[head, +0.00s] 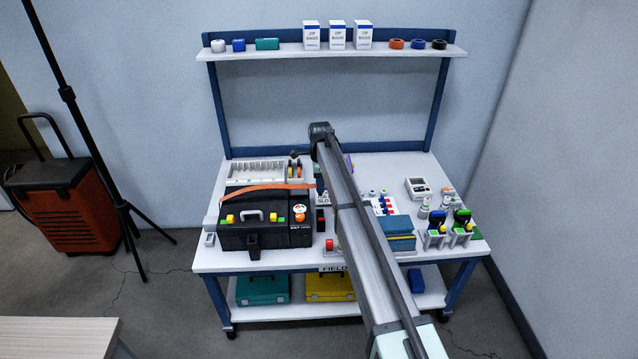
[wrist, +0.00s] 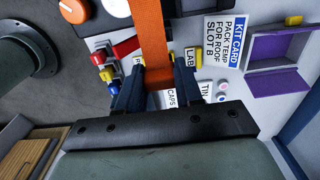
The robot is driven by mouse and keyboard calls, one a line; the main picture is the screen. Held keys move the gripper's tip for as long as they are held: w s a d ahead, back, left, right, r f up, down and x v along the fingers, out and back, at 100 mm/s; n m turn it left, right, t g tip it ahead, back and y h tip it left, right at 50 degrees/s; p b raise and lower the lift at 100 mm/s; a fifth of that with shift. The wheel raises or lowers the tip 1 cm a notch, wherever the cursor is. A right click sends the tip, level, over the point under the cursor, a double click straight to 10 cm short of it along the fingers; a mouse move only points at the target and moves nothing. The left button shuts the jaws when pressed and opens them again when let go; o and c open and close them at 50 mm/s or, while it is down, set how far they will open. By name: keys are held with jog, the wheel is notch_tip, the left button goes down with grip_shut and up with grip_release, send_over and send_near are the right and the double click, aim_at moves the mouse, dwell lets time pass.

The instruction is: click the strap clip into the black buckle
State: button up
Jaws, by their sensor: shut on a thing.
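A black case (head: 265,219) stands at the left of the bench, with an orange strap (head: 262,188) running across its top. A black buckle (head: 253,243) hangs at the lower middle of the case's front. In the wrist view, my gripper (wrist: 160,82) is shut on the orange end of the strap (wrist: 152,35), held between its two dark fingers. The strap runs up out of the picture from there. The clip's shape is hard to make out between the fingers. In the head view my arm hides most of the gripper. I cannot make out the buckle in the wrist view.
A white divided tray (head: 256,172) lies behind the case. A blue-and-teal block (head: 397,240) and bottles in stands (head: 435,236) are on the right. The wrist view shows a kit card (wrist: 224,42) and a purple-lined box (wrist: 280,60) nearby.

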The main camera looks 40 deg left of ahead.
jog(key=shift+f, duration=4.4)
jog(key=shift+f, duration=1.4)
dwell(1.8)
